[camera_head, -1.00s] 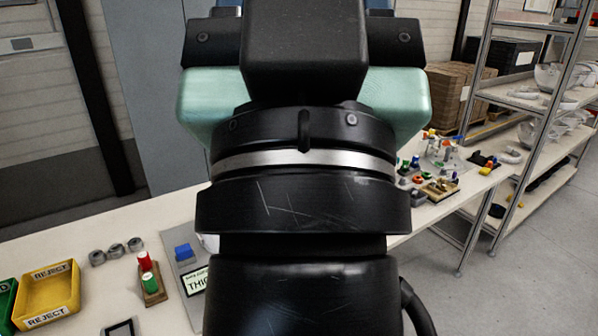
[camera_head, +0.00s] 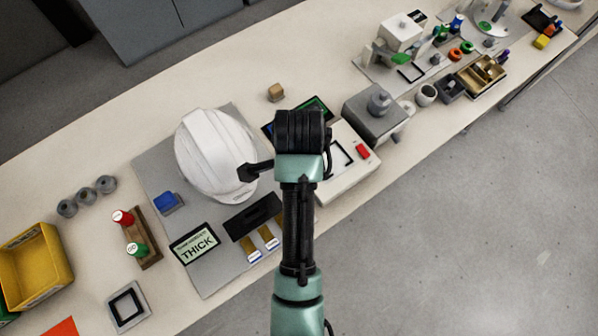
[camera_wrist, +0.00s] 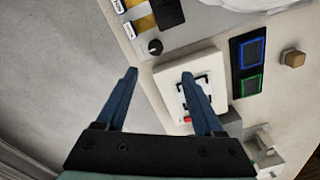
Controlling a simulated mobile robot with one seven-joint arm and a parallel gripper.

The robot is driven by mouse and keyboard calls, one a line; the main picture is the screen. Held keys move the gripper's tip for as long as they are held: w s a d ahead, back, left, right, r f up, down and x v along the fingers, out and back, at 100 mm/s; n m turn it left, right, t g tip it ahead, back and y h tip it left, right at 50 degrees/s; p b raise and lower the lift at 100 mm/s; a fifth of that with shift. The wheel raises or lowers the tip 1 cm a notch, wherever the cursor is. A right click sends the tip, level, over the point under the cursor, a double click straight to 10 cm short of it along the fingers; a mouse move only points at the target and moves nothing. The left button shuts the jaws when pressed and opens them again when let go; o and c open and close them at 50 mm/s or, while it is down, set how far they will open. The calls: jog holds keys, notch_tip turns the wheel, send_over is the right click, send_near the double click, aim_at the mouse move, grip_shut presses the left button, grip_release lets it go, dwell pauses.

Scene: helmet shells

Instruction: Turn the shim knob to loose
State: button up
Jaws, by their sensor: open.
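A small round black knob (camera_wrist: 155,46), likely the shim knob, sits at the corner of a grey mat in the wrist view. It bears a light mark; its setting cannot be read. In the head view my arm seems to hide it. My gripper (camera_wrist: 159,73) is open and empty, its two blue fingers apart. In the wrist view the knob appears just beyond the fingertips, between them and not touched. A display reading THICK (camera_head: 195,244) lies on the grey mat (camera_head: 205,280) in the head view. A white helmet shell (camera_head: 213,155) rests on the same mat.
Two labelled brass-coloured tabs (camera_head: 268,238) and a black block (camera_head: 252,216) lie close to the knob. A white device with a red button (camera_head: 362,151) and a grey box (camera_head: 372,118) stand to the right. A yellow bin (camera_head: 35,268) is at left.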

jog(key=f, duration=1.3)
jog(key=shift+s, duration=0.25)
grip_shut()
